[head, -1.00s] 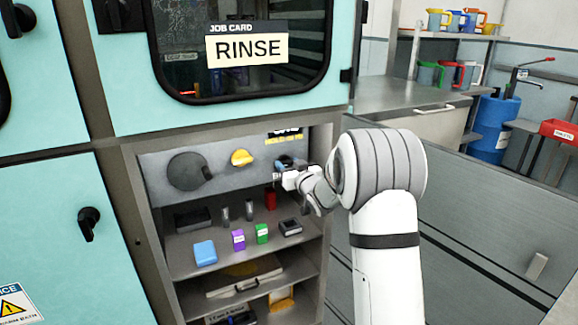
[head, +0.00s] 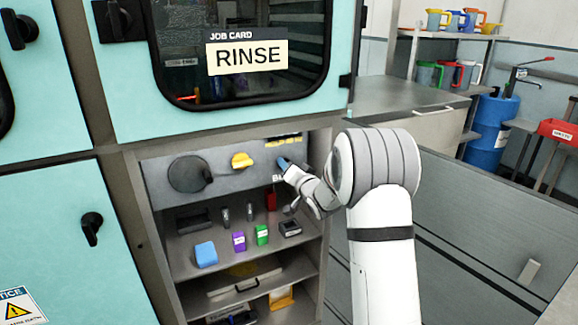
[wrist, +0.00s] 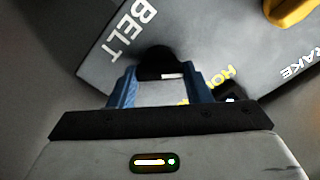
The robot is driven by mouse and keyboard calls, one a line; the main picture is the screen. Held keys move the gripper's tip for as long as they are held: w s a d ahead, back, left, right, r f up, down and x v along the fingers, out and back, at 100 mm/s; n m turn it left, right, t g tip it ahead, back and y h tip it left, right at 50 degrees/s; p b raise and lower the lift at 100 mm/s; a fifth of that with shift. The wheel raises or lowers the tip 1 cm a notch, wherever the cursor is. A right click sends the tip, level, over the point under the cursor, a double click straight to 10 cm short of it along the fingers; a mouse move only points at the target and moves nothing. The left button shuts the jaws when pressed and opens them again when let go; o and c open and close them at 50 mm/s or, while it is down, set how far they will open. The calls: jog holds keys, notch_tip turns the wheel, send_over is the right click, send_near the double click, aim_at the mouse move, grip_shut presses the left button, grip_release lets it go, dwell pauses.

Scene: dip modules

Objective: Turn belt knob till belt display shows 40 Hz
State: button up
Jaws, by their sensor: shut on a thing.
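The belt knob (wrist: 158,62) is dark and round, beside the white BELT lettering (wrist: 132,28) on the grey panel in the wrist view. A small white mark shows on its near face. My gripper (wrist: 160,76) has its blue fingers closed on the knob's two sides. In the head view my gripper (head: 284,164) is at the right end of the panel and covers the knob. Yellow lettering (head: 284,143) shows on a dark strip above it, too small and partly cut off to read. No belt frequency is legible in either view.
A yellow knob (head: 242,160) and a large dark round dial (head: 188,174) sit left on the same panel (head: 222,178). A shelf below holds a blue block (head: 206,254), purple and green boxes and other small items. The cabinet's right side wall is close to my wrist.

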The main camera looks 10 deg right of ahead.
jog(key=shift+m+p, duration=0.5)
jog(key=shift+m, duration=1.1)
jog(key=o, duration=1)
jog(key=v, duration=0.8)
